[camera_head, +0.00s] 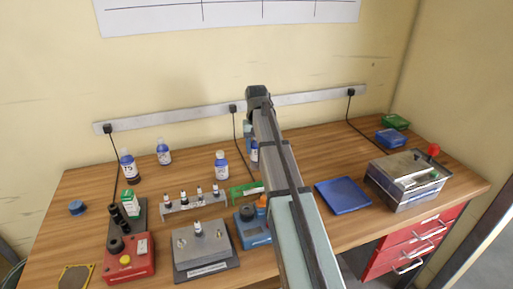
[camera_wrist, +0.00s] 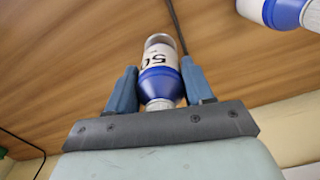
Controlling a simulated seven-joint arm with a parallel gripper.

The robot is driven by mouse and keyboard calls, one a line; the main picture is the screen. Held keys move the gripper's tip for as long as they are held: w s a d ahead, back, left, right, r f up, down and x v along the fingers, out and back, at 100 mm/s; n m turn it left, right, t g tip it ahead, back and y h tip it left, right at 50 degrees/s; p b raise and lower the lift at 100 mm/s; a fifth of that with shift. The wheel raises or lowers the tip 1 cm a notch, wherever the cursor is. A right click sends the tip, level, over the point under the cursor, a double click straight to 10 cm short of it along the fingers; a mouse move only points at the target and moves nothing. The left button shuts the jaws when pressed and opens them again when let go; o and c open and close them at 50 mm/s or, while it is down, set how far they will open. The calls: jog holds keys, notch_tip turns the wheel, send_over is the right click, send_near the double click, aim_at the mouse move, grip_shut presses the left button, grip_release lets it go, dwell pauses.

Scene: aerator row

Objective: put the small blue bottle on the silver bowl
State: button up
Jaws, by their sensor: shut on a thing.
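A small blue-and-white bottle (camera_wrist: 160,68) is between the two blue fingers of my gripper (camera_wrist: 157,90) in the wrist view. The gripper is shut on it. In the head view the held bottle (camera_head: 254,152) shows only in part, beside my arm, which hides much of the gripper. I cannot tell whether the bottle touches the table. I see nothing that is clearly a silver bowl; my arm covers part of the table.
Similar bottles stand at the back left (camera_head: 163,152), far left (camera_head: 127,166) and left of my arm (camera_head: 221,165). One bottle (camera_wrist: 278,10) is near in the wrist view. A vial rack (camera_head: 193,203), blue mat (camera_head: 342,195) and metal box (camera_head: 408,180) stand around.

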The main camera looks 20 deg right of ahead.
jog(key=shift+f, duration=0.15)
jog(key=o, duration=1.1)
notch_tip(320, 180, up, 12)
jog(key=shift+r, duration=0.1)
dwell(0.4)
